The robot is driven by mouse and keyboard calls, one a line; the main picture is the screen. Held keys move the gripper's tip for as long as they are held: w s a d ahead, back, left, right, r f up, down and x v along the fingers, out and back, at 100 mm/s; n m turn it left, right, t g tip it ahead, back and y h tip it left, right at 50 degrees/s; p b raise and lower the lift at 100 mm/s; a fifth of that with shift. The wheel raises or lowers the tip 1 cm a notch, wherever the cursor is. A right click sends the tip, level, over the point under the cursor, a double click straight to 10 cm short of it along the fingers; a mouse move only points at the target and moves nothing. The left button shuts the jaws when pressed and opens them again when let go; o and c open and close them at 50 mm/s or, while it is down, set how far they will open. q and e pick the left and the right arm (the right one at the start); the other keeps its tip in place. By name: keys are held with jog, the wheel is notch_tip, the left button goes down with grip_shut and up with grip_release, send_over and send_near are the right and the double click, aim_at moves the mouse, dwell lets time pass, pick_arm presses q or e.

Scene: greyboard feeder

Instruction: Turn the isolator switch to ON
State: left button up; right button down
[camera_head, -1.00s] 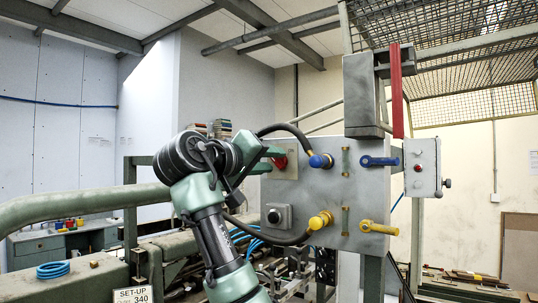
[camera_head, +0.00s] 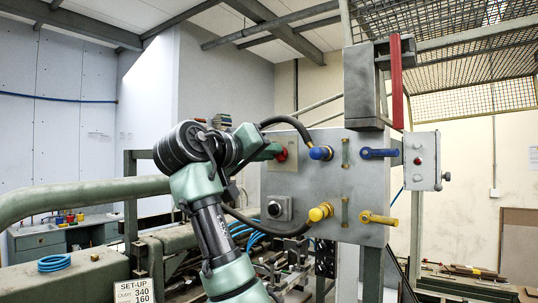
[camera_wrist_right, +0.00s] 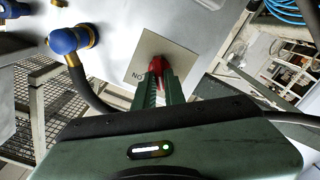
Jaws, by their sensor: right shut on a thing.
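The isolator switch has a red knob (camera_head: 282,155) on a light square plate at the upper left of the grey control panel (camera_head: 325,190). In the right wrist view the red knob (camera_wrist_right: 156,66) sits between my green fingertips, and the plate (camera_wrist_right: 140,55) carries the letters ON, seen upside down. My right gripper (camera_head: 275,152) is shut on the knob, and its fingers (camera_wrist_right: 160,78) partly hide it. The exact angle of the knob is hard to tell. My left gripper is not in view.
A blue hose fitting (camera_head: 320,153) with a black hose is right of the switch. A yellow fitting (camera_head: 320,212), a blue lever (camera_head: 378,153), a yellow lever (camera_head: 378,218) and a dark round knob (camera_head: 274,209) are also on the panel.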

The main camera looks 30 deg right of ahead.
jog(key=shift+s+d+m+b, duration=0.1)
jog(key=shift+s+m+b, duration=0.1)
jog(key=shift+m, duration=3.75)
jog(key=shift+s+m+b, duration=0.1)
jog(key=shift+m+b, duration=0.1)
jog(key=shift+m, duration=4.05)
jog(key=c, duration=1.5)
grip_release()
